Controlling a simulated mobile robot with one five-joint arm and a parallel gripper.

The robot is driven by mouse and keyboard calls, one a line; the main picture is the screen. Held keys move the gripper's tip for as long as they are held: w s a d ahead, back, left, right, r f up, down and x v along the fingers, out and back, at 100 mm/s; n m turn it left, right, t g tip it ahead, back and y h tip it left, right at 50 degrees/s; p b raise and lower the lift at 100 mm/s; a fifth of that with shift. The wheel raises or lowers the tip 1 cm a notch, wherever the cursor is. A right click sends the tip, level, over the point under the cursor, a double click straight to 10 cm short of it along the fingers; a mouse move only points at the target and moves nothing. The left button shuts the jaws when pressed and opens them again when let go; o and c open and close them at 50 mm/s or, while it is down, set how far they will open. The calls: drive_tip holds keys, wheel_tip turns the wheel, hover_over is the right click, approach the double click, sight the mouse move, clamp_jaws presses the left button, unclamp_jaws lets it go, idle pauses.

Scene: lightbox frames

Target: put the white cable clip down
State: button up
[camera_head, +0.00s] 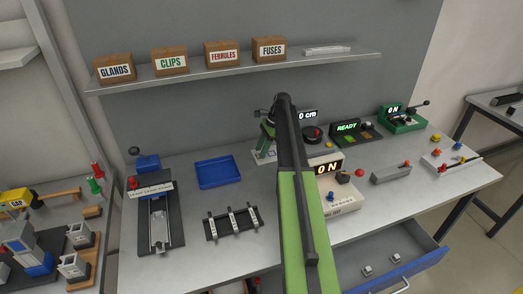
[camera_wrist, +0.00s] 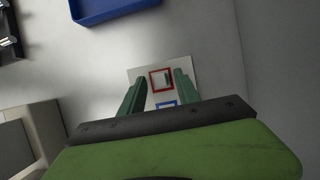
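My gripper (camera_wrist: 160,88) points down over a white card (camera_wrist: 140,74) marked with a red square (camera_wrist: 151,81) and a blue square (camera_wrist: 155,105). Its two green fingers stand apart, with the card showing between them. A small pale shape with a dark edge (camera_wrist: 166,80) lies inside the red square; it may be the white cable clip, but it is too small to be sure. In the head view, my arm hides part of the area around the card (camera_head: 260,157). Two small pale pieces (camera_head: 367,271) (camera_head: 396,258) lie in the open drawer (camera_head: 425,262).
A blue tray (camera_head: 217,172) lies left of the card; it also shows in the wrist view (camera_wrist: 110,12). A rack with white bars (camera_head: 232,222) is at front. A box reading "ON" (camera_head: 340,198) stands right of my arm. Labelled boxes (camera_head: 170,61) stand on the shelf above.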

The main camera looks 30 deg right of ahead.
drive_tip(key=shift+d+r+p, duration=0.1)
drive_tip(key=shift+r+p, duration=0.4)
drive_tip(key=p+v, duration=0.6)
drive_tip(key=shift+d+r, duration=0.25)
drive_tip(key=shift+r, duration=0.15)
drive_tip(key=s+a+n+h, duration=0.1)
drive_tip(key=s+a+n, duration=0.5)
drive_tip(key=a, duration=0.7)
drive_tip(key=s+a+f+n+h, duration=0.1)
drive_tip(key=s+a+n, duration=0.6)
drive_tip(key=a, duration=0.7)
drive_tip(key=s+a+f+n+g+h, duration=0.1)
drive_tip(key=s+a+n, duration=0.5)
drive_tip(key=a, duration=0.7)
drive_tip(key=shift+s+a+n+h, duration=0.15)
drive_tip(key=shift+n+h, duration=0.2)
drive_tip(key=shift+n, duration=0.15)
drive_tip(key=shift+s+a+n+h, duration=0.2)
drive_tip(key=shift+n+h, duration=0.15)
drive_tip(key=shift+n, duration=0.15)
